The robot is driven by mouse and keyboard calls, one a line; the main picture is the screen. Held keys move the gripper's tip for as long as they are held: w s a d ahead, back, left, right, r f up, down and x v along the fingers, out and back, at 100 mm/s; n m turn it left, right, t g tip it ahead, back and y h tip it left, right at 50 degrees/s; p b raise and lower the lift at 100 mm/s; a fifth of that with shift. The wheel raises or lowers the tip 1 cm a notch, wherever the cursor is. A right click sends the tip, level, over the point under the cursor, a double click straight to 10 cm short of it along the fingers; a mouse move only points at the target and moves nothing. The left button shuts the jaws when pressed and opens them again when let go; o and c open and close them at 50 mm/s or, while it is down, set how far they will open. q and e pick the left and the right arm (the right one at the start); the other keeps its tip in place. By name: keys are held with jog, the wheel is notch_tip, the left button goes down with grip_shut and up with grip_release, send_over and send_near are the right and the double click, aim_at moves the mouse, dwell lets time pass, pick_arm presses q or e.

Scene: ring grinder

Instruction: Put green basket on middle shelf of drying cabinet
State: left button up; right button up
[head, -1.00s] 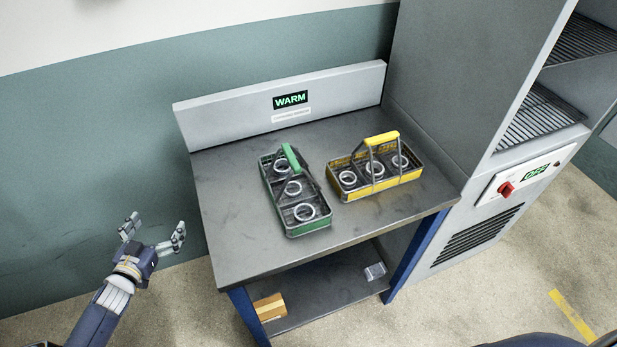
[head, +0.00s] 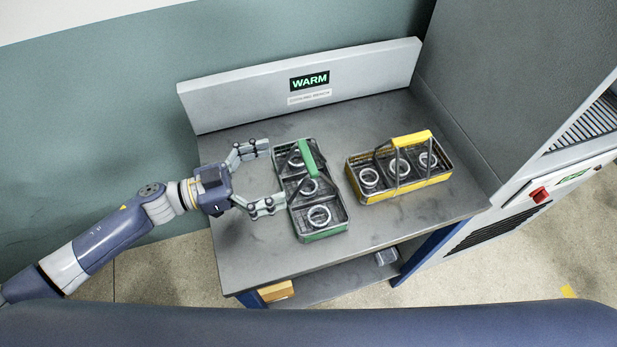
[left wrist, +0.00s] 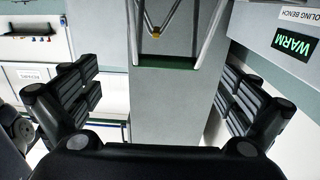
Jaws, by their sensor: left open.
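The green basket (head: 327,233) stands on the grey bench, with several metal rings in it and a green handle grip (head: 306,158) arched above. My left gripper (head: 275,175) is open at the left side of the basket, its two fingers spread and pointing toward the handle. Nothing is held. In the left wrist view the open fingers (left wrist: 160,95) flank a green bar (left wrist: 165,62) with metal rods, seemingly the basket handle. The drying cabinet (head: 520,70) stands at the right; only part of a wire shelf (head: 590,125) shows. My right gripper is not in view.
A yellow basket (head: 403,190) with rings stands on the bench just right of the green one. A back panel with a WARM sign (head: 309,81) borders the bench (head: 245,255). A red switch (head: 539,195) sits on the cabinet front.

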aim_at(308, 155)
pick_arm(q)
jog(key=p+x, duration=0.1)
jog(key=x, duration=0.3)
jog(key=p+x, duration=0.1)
jog(key=x, duration=0.1)
jog(key=shift+w+d+r+p, duration=0.2)
jog(key=shift+w+r+p, duration=0.15)
jog(key=shift+w+r, duration=0.1)
jog(key=shift+w+d+f, duration=0.25)
jog(key=shift+d, duration=0.25)
jog(key=shift+a, duration=0.1)
jog(key=c, duration=1.6)
jog(key=shift+r, duration=0.15)
jog(key=shift+c, duration=0.9)
jog(key=shift+r, duration=0.2)
